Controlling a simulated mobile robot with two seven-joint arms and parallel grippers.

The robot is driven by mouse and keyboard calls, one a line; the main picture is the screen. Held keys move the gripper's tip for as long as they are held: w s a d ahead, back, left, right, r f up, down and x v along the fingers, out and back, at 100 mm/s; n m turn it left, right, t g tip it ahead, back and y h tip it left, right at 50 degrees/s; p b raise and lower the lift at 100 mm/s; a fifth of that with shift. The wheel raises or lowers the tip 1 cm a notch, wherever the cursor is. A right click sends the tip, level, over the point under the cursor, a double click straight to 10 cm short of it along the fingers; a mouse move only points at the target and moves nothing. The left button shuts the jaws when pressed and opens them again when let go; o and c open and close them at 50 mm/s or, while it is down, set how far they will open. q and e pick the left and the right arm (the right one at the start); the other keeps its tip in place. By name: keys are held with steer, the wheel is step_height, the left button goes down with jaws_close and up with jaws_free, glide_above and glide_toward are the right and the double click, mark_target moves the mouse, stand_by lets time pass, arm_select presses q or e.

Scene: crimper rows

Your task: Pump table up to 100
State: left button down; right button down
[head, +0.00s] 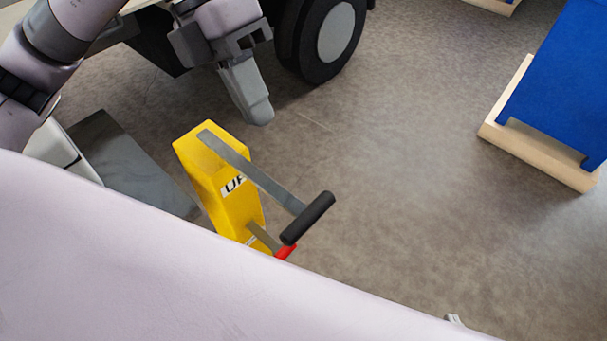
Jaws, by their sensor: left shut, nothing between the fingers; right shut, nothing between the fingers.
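A yellow pump body (222,178) with a partly hidden label starting "U" stands on the floor left of centre. A grey metal lever (262,180) runs from its top to a black grip (307,218) at the lower right. Below it, a shorter lever ends in a red grip (286,251). My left gripper (260,117) is shut and empty, pointing down above and behind the pump, apart from the lever. No height reading shows.
A dark grey plate (128,160) lies left of the pump. A black wheel (311,52) with a grey hub stands behind my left gripper. A blue panel on a wooden base (535,150) is at the right. The floor (430,200) between is clear.

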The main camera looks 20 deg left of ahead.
mark_target(304, 212)
arm_select(q)
steer(key=shift+s, duration=0.15)
arm_select(e)
steer(key=shift+s+f, duration=0.1)
steer(key=shift+s, duration=0.25)
arm_select(q)
steer(key=shift+f, duration=0.1)
steer(key=x, duration=1.3)
steer(key=shift+d+f, duration=0.25)
steer(key=shift+f, duration=0.1)
arm_select(e)
steer(key=shift+w, duration=0.1)
arm_select(q)
steer(key=shift+f, duration=0.1)
